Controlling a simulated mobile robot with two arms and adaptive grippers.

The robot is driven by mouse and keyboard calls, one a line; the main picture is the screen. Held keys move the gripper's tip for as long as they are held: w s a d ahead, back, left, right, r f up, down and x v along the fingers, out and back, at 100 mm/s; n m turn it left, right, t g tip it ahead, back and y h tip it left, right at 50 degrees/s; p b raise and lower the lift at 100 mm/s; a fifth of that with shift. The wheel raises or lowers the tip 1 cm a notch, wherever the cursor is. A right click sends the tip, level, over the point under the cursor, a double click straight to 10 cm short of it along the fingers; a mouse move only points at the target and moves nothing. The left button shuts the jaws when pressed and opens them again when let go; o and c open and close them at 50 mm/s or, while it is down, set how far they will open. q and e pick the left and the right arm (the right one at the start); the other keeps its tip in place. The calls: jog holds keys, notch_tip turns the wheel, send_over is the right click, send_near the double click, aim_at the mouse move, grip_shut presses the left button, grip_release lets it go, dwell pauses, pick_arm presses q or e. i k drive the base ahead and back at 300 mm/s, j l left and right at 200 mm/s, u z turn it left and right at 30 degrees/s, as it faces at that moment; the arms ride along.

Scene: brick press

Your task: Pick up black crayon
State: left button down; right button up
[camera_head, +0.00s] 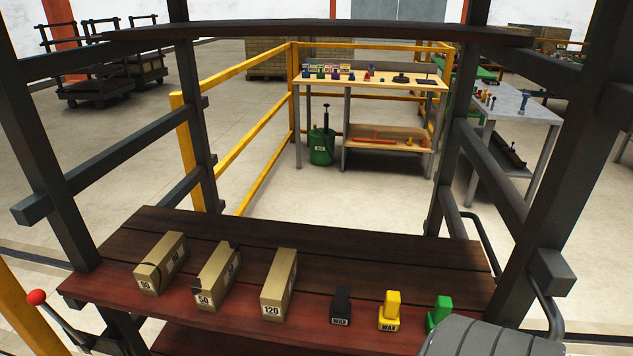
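The black crayon (341,306), a small black block with a white "WAX" label, stands on the dark red-brown wooden shelf (350,266) in front of me. It is right of the tan boxes and left of a yellow crayon (389,312). A green crayon (438,312) stands farther right. Nothing touches the black crayon. Neither gripper shows in this view. A dark grey rounded part at the bottom right looks like part of my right arm and covers the shelf's front right corner.
Three tan boxes, marked 90 (160,265), 50 (217,278) and 120 (279,285), stand on the shelf. Dark posts and rails frame it on both sides. A red-knobbed lever (37,298) is at lower left. The shelf's back is clear. A workbench (372,84) stands beyond.

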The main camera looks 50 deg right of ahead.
aim_at(340, 311)
jog(key=z, duration=1.75)
